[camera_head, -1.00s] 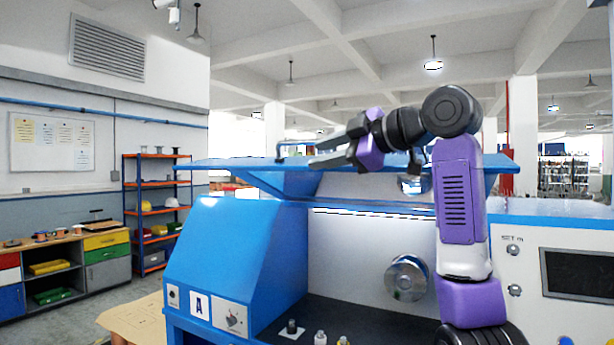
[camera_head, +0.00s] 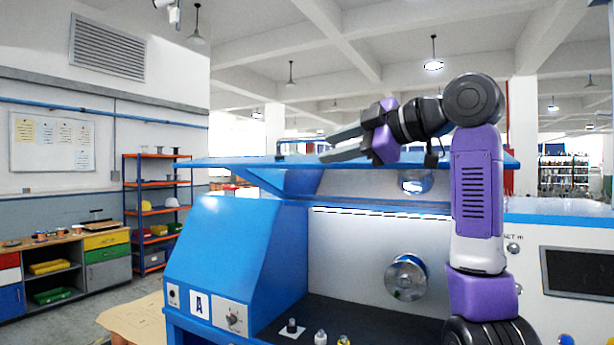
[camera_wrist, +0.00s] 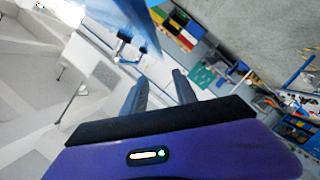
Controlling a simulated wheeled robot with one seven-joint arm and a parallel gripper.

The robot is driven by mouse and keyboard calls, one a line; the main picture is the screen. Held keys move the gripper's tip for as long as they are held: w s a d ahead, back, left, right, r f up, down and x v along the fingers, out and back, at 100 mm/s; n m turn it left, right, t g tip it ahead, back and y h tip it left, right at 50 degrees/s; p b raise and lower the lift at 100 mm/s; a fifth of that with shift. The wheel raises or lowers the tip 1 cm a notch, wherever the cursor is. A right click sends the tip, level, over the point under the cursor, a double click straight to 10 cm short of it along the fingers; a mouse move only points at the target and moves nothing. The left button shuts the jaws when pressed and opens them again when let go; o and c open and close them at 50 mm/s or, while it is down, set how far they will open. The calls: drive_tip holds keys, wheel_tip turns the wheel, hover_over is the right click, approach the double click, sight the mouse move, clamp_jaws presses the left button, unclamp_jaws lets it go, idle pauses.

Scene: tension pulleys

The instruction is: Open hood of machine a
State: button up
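A dark handle (camera_head: 281,148) sits on the hood's upper side near the left. My gripper (camera_head: 325,148) is above the hood, right of the handle, with its fingers pointing left. In the wrist view my gripper (camera_wrist: 162,86) has its two fingers apart with nothing between them. The blue hood (camera_wrist: 128,14) and handle (camera_wrist: 122,44) show ahead of the fingertips, apart from them.
Under the hood are a white back panel and a round metal pulley (camera_head: 407,278). Small parts (camera_head: 320,337) stand on the dark machine bed. A white control panel with a screen (camera_head: 578,273) is at right. A shelf rack (camera_head: 155,210) and workbench (camera_head: 65,250) stand at far left.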

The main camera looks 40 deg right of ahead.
drive_tip(key=b+v, duration=0.1)
drive_tip(key=v, duration=0.4)
drive_tip(key=shift+s, duration=0.35)
